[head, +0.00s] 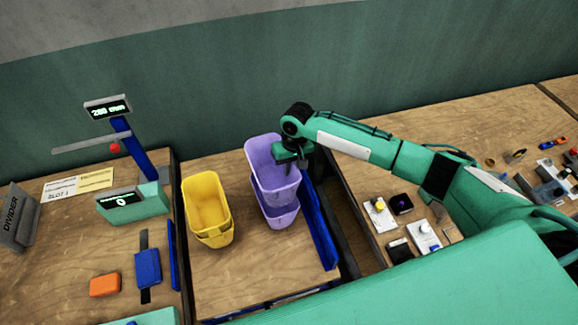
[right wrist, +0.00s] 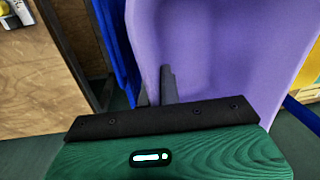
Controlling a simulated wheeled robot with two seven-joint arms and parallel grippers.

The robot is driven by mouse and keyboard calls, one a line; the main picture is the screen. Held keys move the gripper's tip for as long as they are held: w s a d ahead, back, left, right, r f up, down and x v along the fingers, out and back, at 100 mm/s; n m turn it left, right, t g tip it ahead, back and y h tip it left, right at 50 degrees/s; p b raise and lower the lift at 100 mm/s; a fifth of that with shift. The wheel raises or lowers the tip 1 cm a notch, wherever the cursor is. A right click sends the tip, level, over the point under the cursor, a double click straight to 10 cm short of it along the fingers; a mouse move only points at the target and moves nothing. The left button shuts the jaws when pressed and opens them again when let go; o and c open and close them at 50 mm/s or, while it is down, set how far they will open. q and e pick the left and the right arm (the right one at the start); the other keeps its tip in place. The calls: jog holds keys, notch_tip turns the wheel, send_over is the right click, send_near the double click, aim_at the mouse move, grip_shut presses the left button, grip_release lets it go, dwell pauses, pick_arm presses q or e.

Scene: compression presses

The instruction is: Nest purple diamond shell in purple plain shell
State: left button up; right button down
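Two purple shells show in the head view, one above the other. The upper purple shell (head: 263,151) is an open tub, tilted, with its lower part overlapping the lower purple shell (head: 281,219). Whether it sits inside the lower one or hangs just over it I cannot tell. No diamond pattern is readable, so I cannot tell which shell is which by marking. My right gripper (head: 291,158) is at the upper shell's right rim. In the right wrist view its narrow fingers (right wrist: 160,87) are close together at the purple wall (right wrist: 215,55). My left gripper is not in view.
A yellow tub (head: 207,205) stands left of the purple shells on the wooden table. A blue rail (head: 320,226) runs close along their right side. A height gauge (head: 130,145) stands farther left. The table in front of the tubs (head: 250,270) is clear.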

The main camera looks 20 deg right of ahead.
aim_at(289, 178)
dwell(0.7)
jog(key=shift+f+b, duration=0.55)
jog(key=shift+f, duration=0.95)
jog(key=shift+f, duration=0.1)
jog(key=shift+f+b, duration=0.5)
jog(key=shift+f, duration=0.65)
jog(key=shift+p, duration=0.4)
jog(key=c, duration=1.5)
grip_release()
jog(key=shift+c, duration=0.2)
